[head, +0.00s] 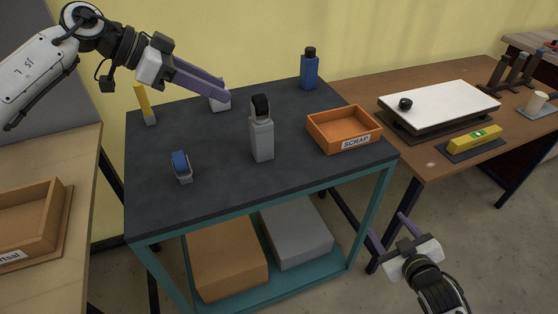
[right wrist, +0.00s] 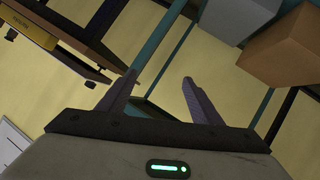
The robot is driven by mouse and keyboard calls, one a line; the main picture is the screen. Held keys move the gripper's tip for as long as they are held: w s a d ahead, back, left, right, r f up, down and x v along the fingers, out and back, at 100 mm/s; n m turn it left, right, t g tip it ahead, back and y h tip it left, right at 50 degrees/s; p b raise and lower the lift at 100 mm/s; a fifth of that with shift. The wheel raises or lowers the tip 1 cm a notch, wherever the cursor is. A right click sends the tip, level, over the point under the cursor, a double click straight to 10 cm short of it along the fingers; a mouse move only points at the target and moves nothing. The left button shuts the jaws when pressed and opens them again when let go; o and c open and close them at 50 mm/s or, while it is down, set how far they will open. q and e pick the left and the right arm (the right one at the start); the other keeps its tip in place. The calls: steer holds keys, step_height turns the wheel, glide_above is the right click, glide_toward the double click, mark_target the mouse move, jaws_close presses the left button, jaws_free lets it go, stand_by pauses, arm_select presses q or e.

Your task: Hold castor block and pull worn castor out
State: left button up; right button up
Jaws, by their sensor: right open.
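The castor block (head: 262,139) is a light grey upright block near the middle of the dark table. A black castor (head: 260,105) sits in its top and stands upright. A second castor with a blue wheel (head: 181,163) stands on the table to the left of the block. My left gripper (head: 228,94) reaches in from the upper left, its fingers behind and left of the block; I cannot tell whether they are parted. My right gripper (head: 388,232) is open and empty in front of the table's right corner, well away from the block. It also shows in the right wrist view (right wrist: 160,85).
An orange tray (head: 322,138) labelled SCRAP lies at the table's right. A blue bottle (head: 310,70) stands at the back. A grey block (head: 219,102) and a yellow-topped item (head: 145,105) are at the back left. Boxes (head: 228,262) fill the lower shelf. The table's front is clear.

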mark_target(265, 137)
steer(key=w+d+r+n+t+h, duration=0.1)
steer(key=w+d+r+t, duration=0.1)
steer(key=w+d+r, duration=0.45)
steer(key=w+d+r+n+t+h, duration=0.15)
steer(key=w+d+r, duration=0.25)
steer(key=w+r, duration=0.6)
steer(key=s+a+r+y, duration=0.1)
steer(key=a+y, duration=0.1)
steer(key=a, duration=0.7)
steer(key=s+a+r+m+t+y, duration=0.1)
steer(key=s+a+y, duration=0.1)
steer(key=a, duration=0.8)
steer(key=s+a+r+y, duration=0.1)
steer(key=a+r+y, duration=0.1)
steer(key=a, duration=0.7)
steer(key=shift+s+a+m+t+y, duration=0.15)
steer(key=shift+a+m+t+y, duration=0.15)
steer(key=shift+y, duration=0.25)
steer(key=s+a, duration=0.2)
steer(key=a, duration=0.1)
steer(key=s+a+m+y, duration=0.1)
steer(key=s+a, duration=0.1)
steer(key=a, duration=0.1)
steer(key=s+a+f+m+g, duration=0.1)
steer(key=s+a, duration=0.1)
steer(key=a, duration=0.1)
steer(key=shift+a+m, duration=0.25)
steer(key=x, duration=1)
steer(key=shift+a, duration=0.15)
steer(key=shift+c, duration=0.2)
